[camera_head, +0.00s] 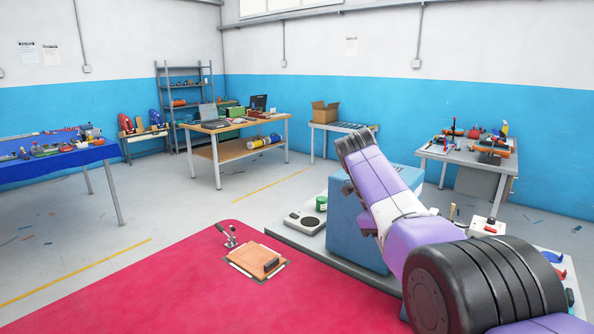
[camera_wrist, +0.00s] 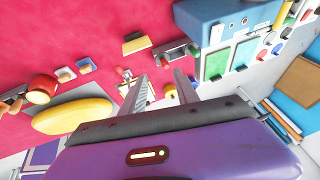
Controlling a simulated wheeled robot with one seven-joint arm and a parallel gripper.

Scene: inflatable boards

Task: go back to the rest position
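My gripper (camera_wrist: 158,88) shows in the wrist view with its two grey fingers apart. Nothing is clamped between them; small objects show beyond the gap. Below the fingers is a red surface (camera_wrist: 60,30) with several small coloured parts. My purple arm is raised at the right of the head view.
A red worktop (camera_head: 150,290) in front bears a wooden board (camera_head: 256,261) and a toggle clamp (camera_head: 229,237). A blue box (camera_head: 350,225) stands close behind my arm. A yellow oval piece (camera_wrist: 72,116) lies left in the wrist view. The floor (camera_head: 190,215) beyond is open.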

